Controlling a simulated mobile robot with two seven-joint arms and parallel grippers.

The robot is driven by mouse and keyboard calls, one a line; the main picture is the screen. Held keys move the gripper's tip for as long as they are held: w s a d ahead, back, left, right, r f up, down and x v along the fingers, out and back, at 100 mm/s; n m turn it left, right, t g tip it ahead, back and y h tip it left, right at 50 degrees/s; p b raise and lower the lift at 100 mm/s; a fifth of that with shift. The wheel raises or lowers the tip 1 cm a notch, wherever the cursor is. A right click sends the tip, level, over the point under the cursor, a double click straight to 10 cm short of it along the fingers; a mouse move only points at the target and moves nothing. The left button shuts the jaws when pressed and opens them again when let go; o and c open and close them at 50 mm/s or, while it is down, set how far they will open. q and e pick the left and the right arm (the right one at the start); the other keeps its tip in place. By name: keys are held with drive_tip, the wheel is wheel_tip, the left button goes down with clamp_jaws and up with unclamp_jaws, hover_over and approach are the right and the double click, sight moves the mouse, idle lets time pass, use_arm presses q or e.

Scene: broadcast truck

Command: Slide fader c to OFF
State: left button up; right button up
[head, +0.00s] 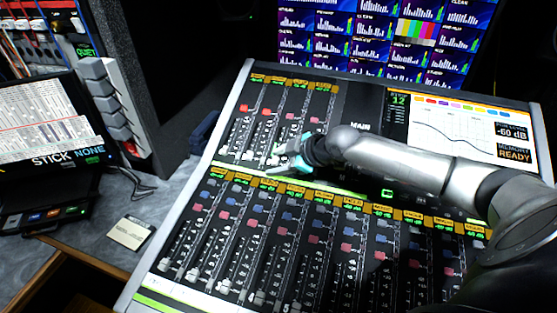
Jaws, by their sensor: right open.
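The mixing console (246,72) fills the middle and right of the head view, with an upper-left bank of a few faders and a longer lower bank. My right gripper (273,160) is open at the lower end of the upper-left bank, above the third or fourth fader strip. My right arm comes in from the right across the console. The gripper hides the fader caps beneath it. The fader labels are too small to read, so I cannot tell which is fader c. I cannot tell whether the fingers touch a cap. My left gripper is not in view.
A console screen (455,130) reads -60 dB and MEMORY READY. A monitor wall (385,40) stands behind. At left are a display (45,120) reading STICK NONE, a black box (50,214) and a small card (131,232) on the grey desk.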

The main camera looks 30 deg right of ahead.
drive_tip(key=shift+r, duration=0.1)
drive_tip(key=p+v, duration=1)
drive_tip(key=v, duration=0.5)
drive_tip(key=shift+p, duration=0.4)
drive_tip(key=shift+s, duration=0.15)
